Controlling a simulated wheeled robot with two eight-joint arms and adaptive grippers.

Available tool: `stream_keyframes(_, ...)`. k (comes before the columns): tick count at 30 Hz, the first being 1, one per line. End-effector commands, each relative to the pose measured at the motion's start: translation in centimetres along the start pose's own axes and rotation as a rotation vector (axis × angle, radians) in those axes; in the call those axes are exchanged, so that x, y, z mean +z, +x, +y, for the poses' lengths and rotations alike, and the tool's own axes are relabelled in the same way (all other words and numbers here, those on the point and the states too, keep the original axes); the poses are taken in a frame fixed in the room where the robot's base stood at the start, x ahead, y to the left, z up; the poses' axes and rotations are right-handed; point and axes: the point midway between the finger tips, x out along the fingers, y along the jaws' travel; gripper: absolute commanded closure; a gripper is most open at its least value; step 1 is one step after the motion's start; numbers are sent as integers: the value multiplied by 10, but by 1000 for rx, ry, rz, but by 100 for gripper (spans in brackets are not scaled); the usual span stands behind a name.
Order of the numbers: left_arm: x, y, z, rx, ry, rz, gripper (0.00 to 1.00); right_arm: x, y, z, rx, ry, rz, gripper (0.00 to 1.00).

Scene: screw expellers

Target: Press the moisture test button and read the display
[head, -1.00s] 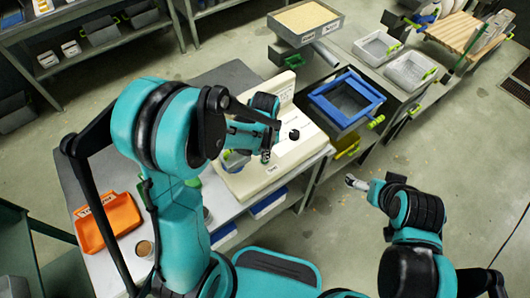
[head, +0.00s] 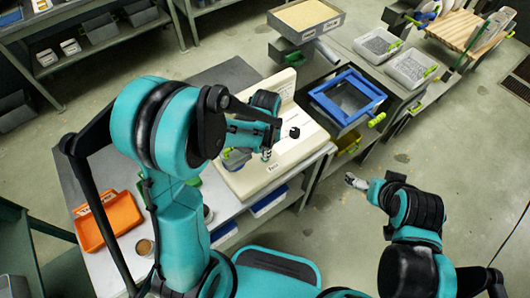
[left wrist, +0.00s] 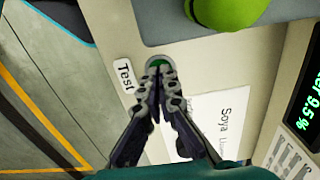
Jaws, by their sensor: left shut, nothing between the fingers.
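The cream moisture tester (head: 297,135) stands on the left bench in the head view. Its green test button (left wrist: 157,61) sits in a round recess beside a "Test" label (left wrist: 125,75) in the left wrist view. My left gripper (left wrist: 160,75) is shut and empty, with its fingertips at the button and partly covering it. I cannot tell how far the button is pushed in. The dark display (left wrist: 308,95) is cut off by the right edge; its green text ends in "er 9.5 %". My right gripper (head: 356,182) is away from the tester, over the floor; its jaws are too small to judge.
A "Soya" card (left wrist: 222,120) lies on the tester's face, with a green knob (left wrist: 228,10) above. An orange tray (head: 107,222) and a cup (head: 144,247) are on the bench at left. A blue-framed sieve (head: 347,96) stands right of the tester.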

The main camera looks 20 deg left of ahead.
Motion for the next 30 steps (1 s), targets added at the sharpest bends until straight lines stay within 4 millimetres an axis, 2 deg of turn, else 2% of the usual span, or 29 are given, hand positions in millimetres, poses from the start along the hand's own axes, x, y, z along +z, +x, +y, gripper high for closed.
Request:
stream_keyframes(1,-2,-17,0,-2,0,2,100,-8,-12,0,0,0,0,0)
stream_keyframes(4,-6,-42,0,-7,0,5,100,-18,-25,0,0,0,0,0)
stream_keyframes(9,-6,-81,-1,-8,-1,5,100,-24,-33,0,0,0,0,0)
stream_keyframes(15,-6,-116,-2,-8,-1,5,100,-30,-41,0,0,0,0,0)
stream_keyframes(21,-6,-130,-2,-9,-1,5,100,-32,-44,0,0,0,0,0)
stream_keyframes(30,-6,-130,-2,-9,-1,6,100,-31,-44,0,0,0,0,0)
